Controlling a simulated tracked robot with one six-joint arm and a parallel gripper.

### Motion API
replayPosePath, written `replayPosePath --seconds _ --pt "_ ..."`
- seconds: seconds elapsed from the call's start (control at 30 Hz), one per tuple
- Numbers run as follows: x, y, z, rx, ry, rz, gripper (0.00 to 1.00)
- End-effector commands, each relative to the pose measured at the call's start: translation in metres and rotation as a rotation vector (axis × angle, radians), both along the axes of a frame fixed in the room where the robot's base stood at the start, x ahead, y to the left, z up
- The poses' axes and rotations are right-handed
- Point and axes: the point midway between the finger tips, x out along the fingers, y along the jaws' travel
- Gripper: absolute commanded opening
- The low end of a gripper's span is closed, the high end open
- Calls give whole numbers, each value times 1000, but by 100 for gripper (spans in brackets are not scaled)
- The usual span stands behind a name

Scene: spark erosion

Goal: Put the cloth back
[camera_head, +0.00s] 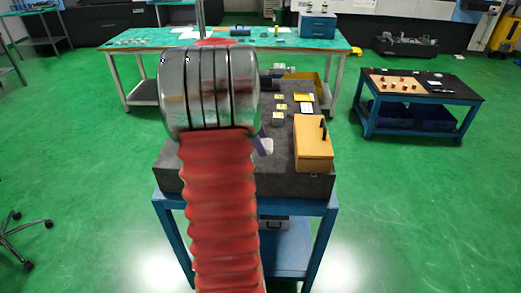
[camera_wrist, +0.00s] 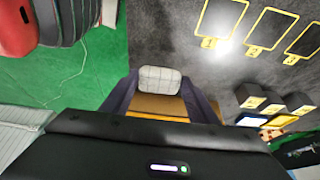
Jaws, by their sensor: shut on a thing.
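The cloth (camera_wrist: 160,79) is a small pale grey, folded-looking pad in the wrist view. It sits between the two dark purple fingers of my gripper (camera_wrist: 159,84), which is shut on it. A pale patch that looks like the cloth (camera_head: 266,146) also shows in the head view, just right of my red arm, over the dark stone slab (camera_head: 180,180). My arm hides most of the gripper there. I cannot tell whether the cloth touches the slab.
An orange-yellow box (camera_head: 313,150) with a dark handle stands at the slab's right side. Several small blocks (camera_head: 279,119) and yellow-edged cards lie behind it. Yellow-outlined dark rectangles (camera_wrist: 270,28) lie on the slab. A blue-framed side table (camera_head: 455,90) stands right; green floor between is clear.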

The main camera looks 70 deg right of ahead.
Motion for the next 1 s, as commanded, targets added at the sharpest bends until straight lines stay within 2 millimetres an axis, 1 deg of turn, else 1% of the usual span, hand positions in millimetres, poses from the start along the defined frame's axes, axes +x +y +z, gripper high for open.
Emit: replayPosePath --seconds 0.37,0.47,0.6,0.7,1.0 --pt "1 0 -4 0 0 1 30" --pt "1 1 -13 2 0 1 30" --pt "1 1 -31 2 1 3 30" --pt "1 1 -39 1 0 2 30" --pt "2 1 -41 0 0 3 30"
